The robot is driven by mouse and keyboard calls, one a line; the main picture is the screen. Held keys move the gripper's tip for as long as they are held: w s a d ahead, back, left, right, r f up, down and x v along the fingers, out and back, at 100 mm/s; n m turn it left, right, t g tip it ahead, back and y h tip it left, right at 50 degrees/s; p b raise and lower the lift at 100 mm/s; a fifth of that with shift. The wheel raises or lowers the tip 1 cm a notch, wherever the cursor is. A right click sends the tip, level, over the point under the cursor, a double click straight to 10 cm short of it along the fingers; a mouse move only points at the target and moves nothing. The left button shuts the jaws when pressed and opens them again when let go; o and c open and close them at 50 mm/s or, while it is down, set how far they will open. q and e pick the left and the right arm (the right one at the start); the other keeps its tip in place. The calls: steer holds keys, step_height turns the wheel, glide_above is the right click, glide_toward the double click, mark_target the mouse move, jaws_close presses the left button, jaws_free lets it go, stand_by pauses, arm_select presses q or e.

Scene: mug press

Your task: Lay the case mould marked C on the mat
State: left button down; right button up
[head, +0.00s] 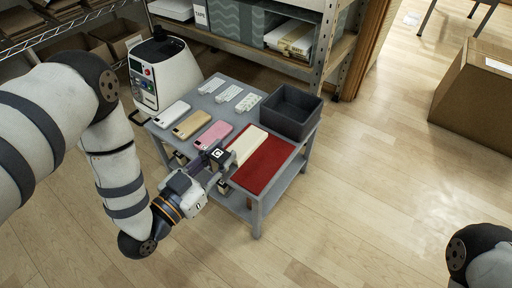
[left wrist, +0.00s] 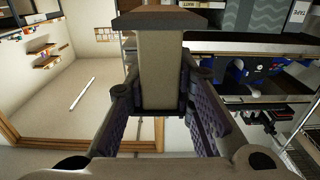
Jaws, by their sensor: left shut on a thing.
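The red mat (head: 266,166) lies at the front right of a small grey table, partly covered by a cream case mould (head: 248,144). My left gripper (head: 226,158) is shut on the mould's near end, at the table's front edge. In the left wrist view the beige mould (left wrist: 160,72) stands between the two fingers of the left gripper (left wrist: 160,90). Whether the mould touches the mat or hovers over it cannot be told. No letter on it is readable. My right gripper is out of view.
White (head: 172,114), gold (head: 191,124) and pink (head: 213,134) phone-like pieces lie left of the mat. Several small white parts (head: 229,93) lie behind. An open dark grey bin (head: 290,112) stands at the back right. A white machine (head: 165,72) and shelving stand beyond.

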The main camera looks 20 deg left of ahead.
arm_select(q)
steer(key=w+f+b, duration=0.1)
steer(key=w+f, duration=0.1)
steer(key=w, duration=0.1)
steer(key=w+f+b, duration=0.2)
steer(key=w+f, duration=0.1)
steer(key=w+d+f+b, duration=0.1)
steer(key=w+f+b, duration=0.1)
steer(key=w+f, duration=0.1)
steer(key=shift+w+d+f, duration=0.1)
steer(key=shift+w, duration=0.4)
steer(key=shift+w+f+b, duration=0.15)
steer(key=shift+w+b, duration=0.15)
steer(key=shift+b, duration=0.05)
steer(key=f+b, duration=0.1)
steer(key=f, duration=0.1)
steer(key=f+b, duration=0.1)
steer(key=f, duration=0.1)
steer(key=shift+w, duration=0.4)
steer(key=shift+r, duration=0.2)
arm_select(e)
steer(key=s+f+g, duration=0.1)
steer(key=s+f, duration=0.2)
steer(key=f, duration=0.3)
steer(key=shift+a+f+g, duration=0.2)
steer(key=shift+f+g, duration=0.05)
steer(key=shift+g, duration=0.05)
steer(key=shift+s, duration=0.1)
